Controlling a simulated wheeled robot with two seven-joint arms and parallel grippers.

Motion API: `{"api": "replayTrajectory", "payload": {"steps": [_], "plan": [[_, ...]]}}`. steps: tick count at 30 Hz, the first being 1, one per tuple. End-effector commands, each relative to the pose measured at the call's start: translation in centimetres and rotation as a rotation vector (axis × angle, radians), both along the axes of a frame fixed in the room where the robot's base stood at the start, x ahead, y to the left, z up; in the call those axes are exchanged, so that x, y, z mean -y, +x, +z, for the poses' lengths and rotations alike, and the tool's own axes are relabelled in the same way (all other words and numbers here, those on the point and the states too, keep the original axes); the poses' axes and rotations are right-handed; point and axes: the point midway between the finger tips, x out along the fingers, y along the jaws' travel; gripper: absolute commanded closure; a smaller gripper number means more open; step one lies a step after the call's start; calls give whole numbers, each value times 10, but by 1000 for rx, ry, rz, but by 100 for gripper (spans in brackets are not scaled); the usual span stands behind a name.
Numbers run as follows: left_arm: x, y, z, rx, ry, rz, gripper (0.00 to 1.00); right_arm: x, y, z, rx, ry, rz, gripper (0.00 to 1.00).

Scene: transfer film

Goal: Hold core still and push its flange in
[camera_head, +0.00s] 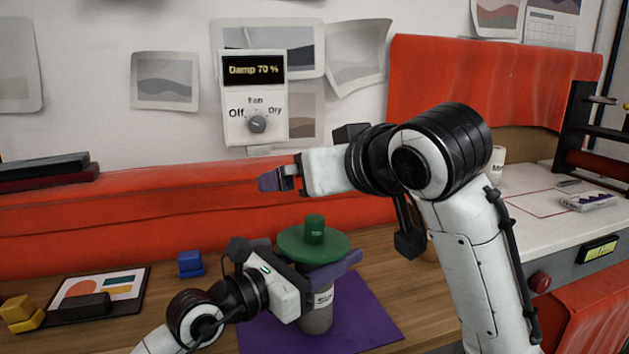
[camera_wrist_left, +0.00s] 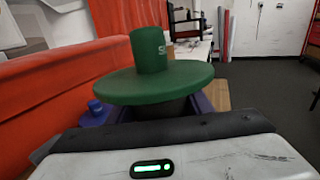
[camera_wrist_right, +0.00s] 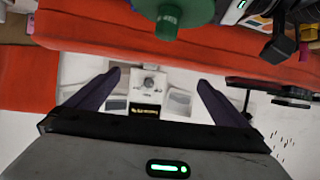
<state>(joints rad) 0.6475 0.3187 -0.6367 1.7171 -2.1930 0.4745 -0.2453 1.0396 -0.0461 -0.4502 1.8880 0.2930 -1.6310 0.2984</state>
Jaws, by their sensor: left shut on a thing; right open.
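The core (camera_head: 318,306) is a grey cylinder with a white label, standing upright on the purple mat (camera_head: 366,324). A green flange (camera_head: 294,243), a wide disc with a short hub, sits at its top. It also shows in the left wrist view (camera_wrist_left: 152,82); I cannot tell how deep it is seated. My left gripper (camera_head: 330,272) is shut around the core just below the flange, its purple fingers on either side. My right gripper (camera_head: 280,180) is raised above and behind the flange near the wall, open and empty, with purple fingers spread in the right wrist view (camera_wrist_right: 158,92).
A white worktop (camera_head: 530,222) stands at right.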

Motion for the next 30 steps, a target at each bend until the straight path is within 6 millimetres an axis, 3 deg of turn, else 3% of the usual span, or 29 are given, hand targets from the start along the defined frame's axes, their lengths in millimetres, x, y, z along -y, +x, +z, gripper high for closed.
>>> {"api": "replayTrajectory", "payload": {"steps": [10,14,22,30], "plan": [[0,0,0,0,0,0,78,-1,0,0,3,-12,7,0],[0,0,0,0,0,0,78,-12,-2,1,24,-122,72,0],[0,0,0,0,0,0,78,-51,-12,-6,143,-727,447,0],[0,0,0,0,0,0,78,-57,-23,-13,237,-1336,927,0]]}}
